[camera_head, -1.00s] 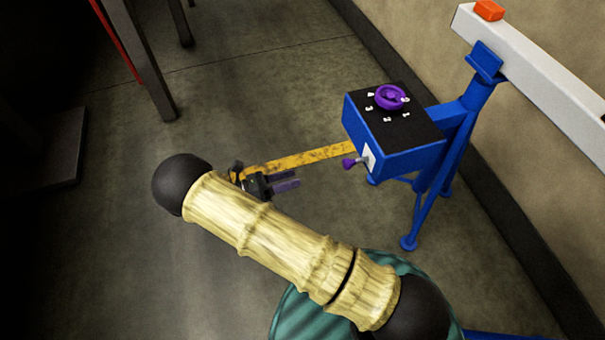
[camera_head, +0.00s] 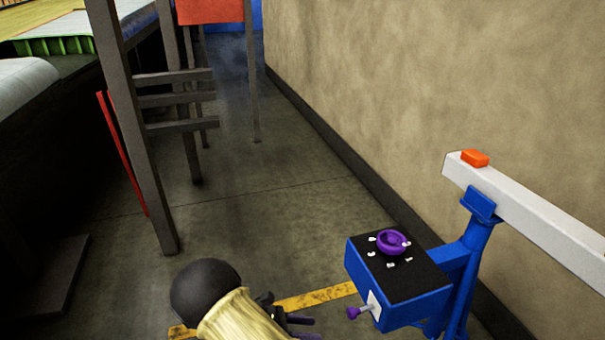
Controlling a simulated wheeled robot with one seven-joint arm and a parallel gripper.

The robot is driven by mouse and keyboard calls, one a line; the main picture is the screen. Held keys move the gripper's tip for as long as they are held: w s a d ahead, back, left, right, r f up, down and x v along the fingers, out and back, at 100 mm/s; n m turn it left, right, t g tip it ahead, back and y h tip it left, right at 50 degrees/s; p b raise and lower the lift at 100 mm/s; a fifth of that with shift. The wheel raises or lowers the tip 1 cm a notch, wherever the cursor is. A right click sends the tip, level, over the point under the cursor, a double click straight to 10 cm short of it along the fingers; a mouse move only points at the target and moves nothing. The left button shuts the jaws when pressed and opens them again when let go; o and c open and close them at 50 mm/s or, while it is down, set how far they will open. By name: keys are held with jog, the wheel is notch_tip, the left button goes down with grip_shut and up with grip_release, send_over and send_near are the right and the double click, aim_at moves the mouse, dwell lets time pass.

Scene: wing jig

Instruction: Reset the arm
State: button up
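My arm, with a dark round joint and a pale ribbed link, shows at the bottom centre of the head view. My gripper (camera_head: 306,328) shows only in part at the bottom edge, behind the link. Its dark purple fingers are cut off by the frame, so how far apart they are is unclear. I see nothing held in the visible part. The gripper is to the left of a blue control box (camera_head: 408,303) and apart from it.
The box has a purple dial (camera_head: 392,241) on its black top and a purple-tipped lever (camera_head: 357,312) on its side. A white beam (camera_head: 530,210) with an orange block (camera_head: 475,158) is at right. Grey frame legs (camera_head: 150,150) stand left. A yellow floor strip (camera_head: 318,296) runs below. Floor between is clear.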

jog(key=s+d+r+m+t+y, duration=0.1)
jog(key=s+d+r+m+y, duration=0.3)
jog(key=d+r+m+y, duration=0.6)
jog(key=s+d+r+m+t+y, duration=0.1)
jog(key=s+d+r+m+y, duration=0.4)
jog(key=m, duration=0.9)
notch_tip(320, 180, up, 22)
jog(key=p, duration=2.1)
jog(key=shift+w+a+r+p, duration=0.2)
jog(key=shift+w+r+p, duration=0.05)
jog(key=shift+w+p, duration=0.2)
jog(key=c, duration=0.3)
jog(key=shift+d, duration=0.1)
jog(key=shift+c, duration=0.2)
